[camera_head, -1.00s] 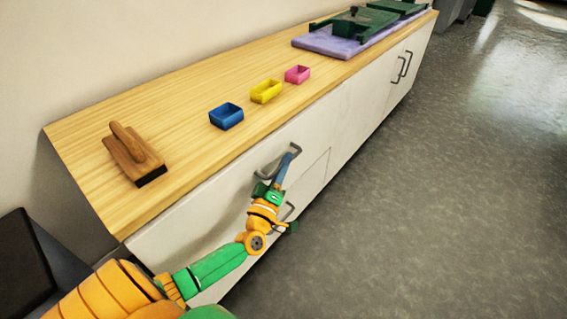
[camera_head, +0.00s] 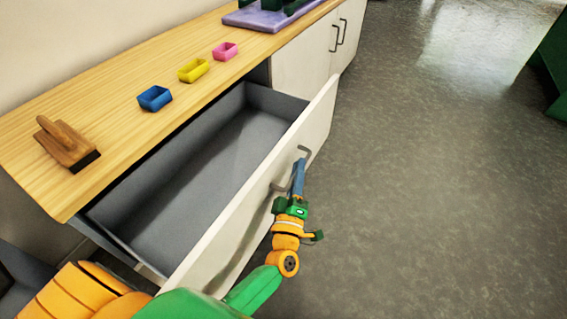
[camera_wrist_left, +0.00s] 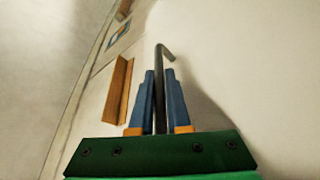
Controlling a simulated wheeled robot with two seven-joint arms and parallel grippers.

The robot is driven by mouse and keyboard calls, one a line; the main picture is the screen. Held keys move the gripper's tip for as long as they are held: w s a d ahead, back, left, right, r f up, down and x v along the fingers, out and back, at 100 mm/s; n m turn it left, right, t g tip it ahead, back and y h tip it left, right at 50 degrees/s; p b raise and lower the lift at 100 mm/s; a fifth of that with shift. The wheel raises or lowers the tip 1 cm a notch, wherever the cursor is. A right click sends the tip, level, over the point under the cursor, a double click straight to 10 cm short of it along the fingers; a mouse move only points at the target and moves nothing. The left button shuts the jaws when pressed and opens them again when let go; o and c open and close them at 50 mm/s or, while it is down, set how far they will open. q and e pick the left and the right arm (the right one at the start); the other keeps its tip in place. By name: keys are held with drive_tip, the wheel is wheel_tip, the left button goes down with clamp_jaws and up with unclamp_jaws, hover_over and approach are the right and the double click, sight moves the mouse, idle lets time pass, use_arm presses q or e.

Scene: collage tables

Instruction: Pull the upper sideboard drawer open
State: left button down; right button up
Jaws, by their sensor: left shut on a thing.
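The upper sideboard drawer (camera_head: 205,172) stands wide open, pulled out from under the wooden top. Its grey inside looks empty. The drawer's white front (camera_head: 250,205) carries a grey bar handle (camera_head: 279,186). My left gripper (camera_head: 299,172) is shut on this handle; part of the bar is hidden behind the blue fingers. In the left wrist view the dark handle bar (camera_wrist_left: 160,85) runs between the two blue fingers (camera_wrist_left: 160,100) of my left gripper. My right gripper is not in view.

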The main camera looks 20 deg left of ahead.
use_arm(q)
drive_tip(key=shift+d, duration=0.4)
drive_tip(key=c, duration=0.9)
unclamp_jaws()
drive_tip(key=shift+s, duration=0.15)
drive_tip(key=v, duration=0.7)
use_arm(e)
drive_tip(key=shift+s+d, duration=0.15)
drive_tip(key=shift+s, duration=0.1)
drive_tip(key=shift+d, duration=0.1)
